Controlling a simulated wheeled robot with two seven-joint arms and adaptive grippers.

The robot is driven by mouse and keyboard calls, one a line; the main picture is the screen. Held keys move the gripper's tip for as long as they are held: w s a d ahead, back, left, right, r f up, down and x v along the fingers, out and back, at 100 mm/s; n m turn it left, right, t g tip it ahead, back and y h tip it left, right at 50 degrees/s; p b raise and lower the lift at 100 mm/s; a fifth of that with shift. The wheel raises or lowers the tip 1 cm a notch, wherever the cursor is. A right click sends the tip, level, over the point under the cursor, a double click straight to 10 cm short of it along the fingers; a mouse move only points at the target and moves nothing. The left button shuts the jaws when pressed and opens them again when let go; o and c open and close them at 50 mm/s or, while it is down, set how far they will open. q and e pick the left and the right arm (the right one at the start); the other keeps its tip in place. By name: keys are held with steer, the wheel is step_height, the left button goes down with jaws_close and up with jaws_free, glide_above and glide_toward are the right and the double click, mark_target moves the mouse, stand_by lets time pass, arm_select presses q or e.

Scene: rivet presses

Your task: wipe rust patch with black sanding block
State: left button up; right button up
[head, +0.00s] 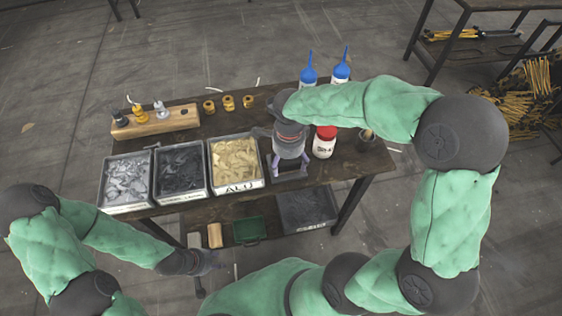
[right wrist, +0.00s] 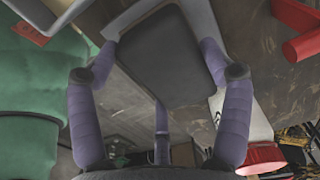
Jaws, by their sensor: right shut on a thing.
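My right gripper (head: 289,172) is low over the front right part of the workbench, just right of the tray labelled ALU. In the right wrist view its purple fingers (right wrist: 162,85) are shut on a dark block, the black sanding block (right wrist: 165,50). A pale grey edge shows around the far side of the block. My right arm hides most of this spot in the head view. I cannot make out a rust patch in either view. My left gripper (head: 207,263) hangs in front of the bench, low near the lower shelf; its jaws are too small to read.
Trays of light scrap (head: 126,181), dark scrap (head: 179,171) and yellowish scrap (head: 235,160) line the bench's front left. A wooden tool holder (head: 155,123) stands behind them. A red-lidded bottle (head: 325,143) is close right of my right gripper. Blue-nozzled bottles (head: 308,77) stand behind.

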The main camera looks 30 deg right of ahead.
steer(key=shift+s+d+f, duration=0.1)
steer(key=shift+s+d, duration=0.15)
steer(key=shift+d, duration=0.75)
steer(key=shift+r+p, duration=2.2)
steer(key=shift+r, duration=0.85)
steer(key=shift+r+p, duration=1.2)
steer(key=shift+r, duration=0.35)
steer(key=shift+f, duration=0.1)
